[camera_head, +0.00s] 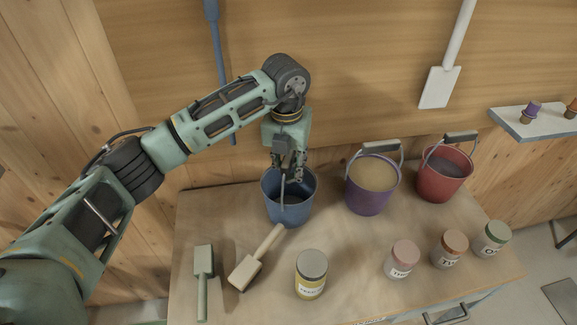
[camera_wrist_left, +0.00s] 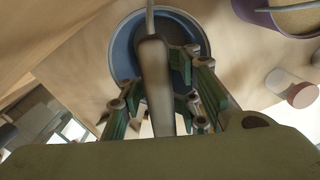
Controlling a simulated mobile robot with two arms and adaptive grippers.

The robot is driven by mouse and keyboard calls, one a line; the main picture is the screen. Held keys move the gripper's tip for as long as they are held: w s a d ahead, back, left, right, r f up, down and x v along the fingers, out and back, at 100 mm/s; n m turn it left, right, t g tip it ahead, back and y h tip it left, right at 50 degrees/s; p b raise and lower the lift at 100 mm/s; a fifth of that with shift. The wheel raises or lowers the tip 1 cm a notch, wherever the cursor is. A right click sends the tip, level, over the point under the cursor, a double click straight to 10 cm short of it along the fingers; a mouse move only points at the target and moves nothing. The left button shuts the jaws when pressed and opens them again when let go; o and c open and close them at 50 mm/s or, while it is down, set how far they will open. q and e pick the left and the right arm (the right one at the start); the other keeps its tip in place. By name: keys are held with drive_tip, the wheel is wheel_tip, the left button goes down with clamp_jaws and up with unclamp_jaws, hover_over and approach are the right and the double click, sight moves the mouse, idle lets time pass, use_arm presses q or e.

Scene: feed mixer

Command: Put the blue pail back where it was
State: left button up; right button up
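The blue pail (camera_head: 289,205) stands on the table near its back left edge and looks upright. It also shows in the left wrist view (camera_wrist_left: 124,47), with its handle grip (camera_wrist_left: 153,75) raised toward the camera. My left gripper (camera_head: 289,174) is at the pail's rim, pointing down. In the left wrist view its fingers (camera_wrist_left: 160,92) stand spread on either side of the grip, with gaps visible beside it. The pail's floor is partly hidden by the gripper. My right gripper is not in view.
A purple pail (camera_head: 370,197) and a red pail (camera_head: 442,185) stand to the right. A blue-handled tool (camera_head: 218,55) and a white paddle (camera_head: 440,87) hang on the wall behind.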

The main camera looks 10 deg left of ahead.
use_arm(q)
drive_tip(key=shift+o, duration=1.1)
drive_tip(key=shift+r, duration=0.1)
drive_tip(key=shift+r, duration=0.2)
drive_tip(key=r+b, duration=0.1)
drive_tip(key=r, duration=0.2)
drive_tip(key=r+b, duration=0.1)
drive_tip(key=r, duration=0.3)
drive_tip(key=r+b, duration=0.1)
drive_tip(key=r, duration=0.2)
drive_tip(key=shift+s+a+r+b, duration=0.1)
drive_tip(key=shift+s+r+b, duration=0.15)
drive_tip(key=shift+b, duration=0.05)
drive_tip(key=shift+r, duration=0.6)
drive_tip(key=shift+r, duration=0.1)
